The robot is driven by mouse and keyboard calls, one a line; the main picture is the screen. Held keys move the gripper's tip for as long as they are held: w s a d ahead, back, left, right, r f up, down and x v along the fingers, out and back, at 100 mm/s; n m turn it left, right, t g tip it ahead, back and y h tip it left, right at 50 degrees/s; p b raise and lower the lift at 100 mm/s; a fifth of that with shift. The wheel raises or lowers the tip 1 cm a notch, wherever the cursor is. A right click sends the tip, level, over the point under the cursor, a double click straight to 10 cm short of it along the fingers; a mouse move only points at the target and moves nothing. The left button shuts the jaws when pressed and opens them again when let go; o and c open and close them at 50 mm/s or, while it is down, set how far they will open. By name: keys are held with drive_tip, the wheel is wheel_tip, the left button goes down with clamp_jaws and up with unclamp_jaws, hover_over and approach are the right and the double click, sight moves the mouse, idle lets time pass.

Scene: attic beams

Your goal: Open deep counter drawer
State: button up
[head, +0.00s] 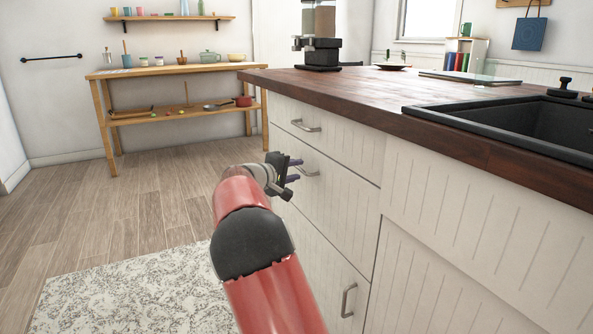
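The white counter front has a shallow top drawer (335,138) and a deeper drawer (345,205) below it. Both appear closed, flush with the front. The deeper drawer has a metal bar handle (313,173), partly hidden by my gripper.
The top drawer has its own handle (306,126). A lower front has an upright handle (348,300). The wooden countertop (380,105) holds a black sink (530,125). A wooden shelf table (180,72) stands behind. Floor left of the counter is clear, with a rug (130,295).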

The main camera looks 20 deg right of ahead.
drive_tip(key=shift+w+d+f, duration=0.15)
drive_tip(key=shift+w+d, duration=0.1)
drive_tip(key=shift+d, duration=0.25)
drive_tip(key=shift+c, duration=0.2)
clamp_jaws()
drive_tip(key=s+a+p, duration=0.1)
drive_tip(key=a+p, duration=0.2)
drive_tip(key=a, duration=2.7)
drive_tip(key=shift+a, duration=0.2)
drive_tip(key=shift+o, duration=0.2)
unclamp_jaws()
